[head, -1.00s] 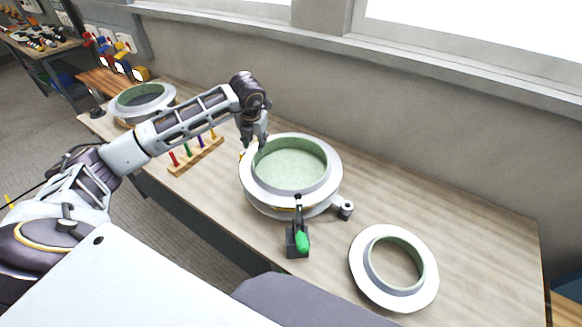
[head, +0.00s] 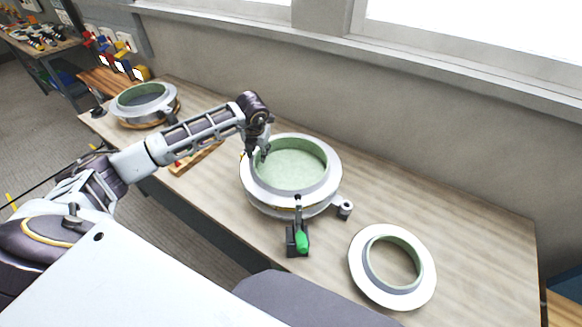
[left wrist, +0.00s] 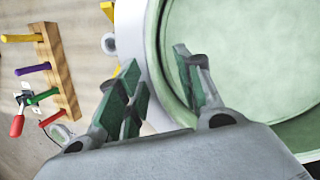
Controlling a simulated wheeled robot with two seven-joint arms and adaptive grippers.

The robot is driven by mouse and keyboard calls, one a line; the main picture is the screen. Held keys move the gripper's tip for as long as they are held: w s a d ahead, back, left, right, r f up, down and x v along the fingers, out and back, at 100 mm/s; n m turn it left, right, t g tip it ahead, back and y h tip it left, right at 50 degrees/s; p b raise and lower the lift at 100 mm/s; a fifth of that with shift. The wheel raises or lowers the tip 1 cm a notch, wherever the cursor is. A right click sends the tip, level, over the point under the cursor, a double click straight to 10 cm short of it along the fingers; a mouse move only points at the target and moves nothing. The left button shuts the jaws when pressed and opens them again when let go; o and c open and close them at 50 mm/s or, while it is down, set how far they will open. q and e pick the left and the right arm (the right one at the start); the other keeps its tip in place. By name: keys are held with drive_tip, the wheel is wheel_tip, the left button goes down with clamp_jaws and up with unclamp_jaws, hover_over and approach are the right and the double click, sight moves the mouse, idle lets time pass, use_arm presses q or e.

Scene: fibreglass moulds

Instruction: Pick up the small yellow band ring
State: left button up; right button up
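No separate small yellow ring shows clearly. The large round mould (head: 252,185), white-rimmed with a pale green inside, stands mid-bench with a thin yellow band partly visible low on its side. A smaller round mould (head: 121,108) with a yellowish band at its base stands at the far left. A white ring with a green inner wall (head: 362,278) lies at the right; no yellow shows on it. My left gripper (head: 263,154) is open and empty above the large mould's left rim. In the left wrist view its fingers (left wrist: 158,64) are spread over that rim. My right gripper is out of view.
A toggle clamp with a green handle (head: 302,242) stands in front of the large mould. A wooden rack (left wrist: 60,70) with coloured handles stands left of it, partly hidden by my arm in the head view.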

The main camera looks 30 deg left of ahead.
use_arm(q)
clamp_jaws()
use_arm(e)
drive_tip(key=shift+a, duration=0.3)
use_arm(q)
drive_tip(key=shift+r, duration=0.15)
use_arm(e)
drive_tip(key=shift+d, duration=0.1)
use_arm(q)
drive_tip(key=shift+w+r, duration=0.1)
drive_tip(key=shift+r, duration=0.35)
wheel_tip(320, 180, up, 7)
drive_tip(key=shift+r+b, duration=0.1)
drive_tip(key=shift+b, duration=0.55)
drive_tip(key=shift+r, duration=0.9)
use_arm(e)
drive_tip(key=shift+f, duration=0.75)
